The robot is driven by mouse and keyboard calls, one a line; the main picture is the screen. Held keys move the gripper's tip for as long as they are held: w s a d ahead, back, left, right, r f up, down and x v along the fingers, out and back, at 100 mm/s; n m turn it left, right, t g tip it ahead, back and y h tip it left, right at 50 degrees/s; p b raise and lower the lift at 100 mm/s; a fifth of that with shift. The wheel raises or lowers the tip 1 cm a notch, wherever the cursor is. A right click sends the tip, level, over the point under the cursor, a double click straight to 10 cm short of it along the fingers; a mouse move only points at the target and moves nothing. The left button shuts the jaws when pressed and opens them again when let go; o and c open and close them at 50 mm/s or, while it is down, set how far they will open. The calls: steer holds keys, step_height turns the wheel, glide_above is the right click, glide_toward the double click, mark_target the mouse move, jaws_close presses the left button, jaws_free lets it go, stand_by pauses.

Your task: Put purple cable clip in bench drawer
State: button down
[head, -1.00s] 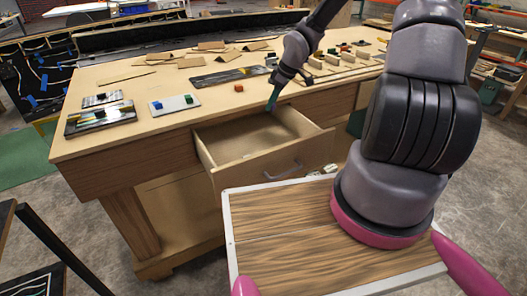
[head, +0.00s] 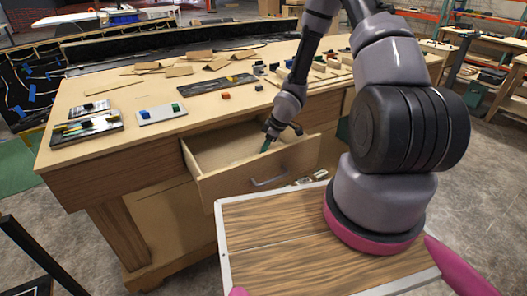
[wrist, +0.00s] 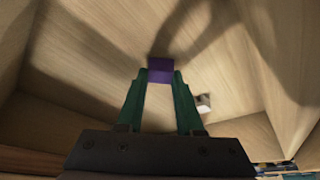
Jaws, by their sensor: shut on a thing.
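The purple cable clip (wrist: 160,70) shows in the wrist view as a small purple block between the green fingertips of my gripper (wrist: 161,78). My gripper is shut on it. The bench drawer (head: 219,189) is pulled open at the front of the bench. In the head view my gripper (head: 266,146) points down inside the drawer opening; the clip cannot be made out there. In the wrist view the drawer's bare wooden floor (wrist: 90,40) lies below the clip. I cannot tell whether the clip touches the floor.
A small white-and-grey piece (wrist: 204,103) lies in the drawer, right of the fingers. The drawer walls stand close around my gripper.

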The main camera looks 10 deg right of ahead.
steer(key=shift+f, duration=0.2)
steer(key=c, duration=0.5)
jaws_free()
steer(key=shift+c, duration=0.2)
steer(key=v, duration=1.2)
steer(key=shift+r, duration=0.15)
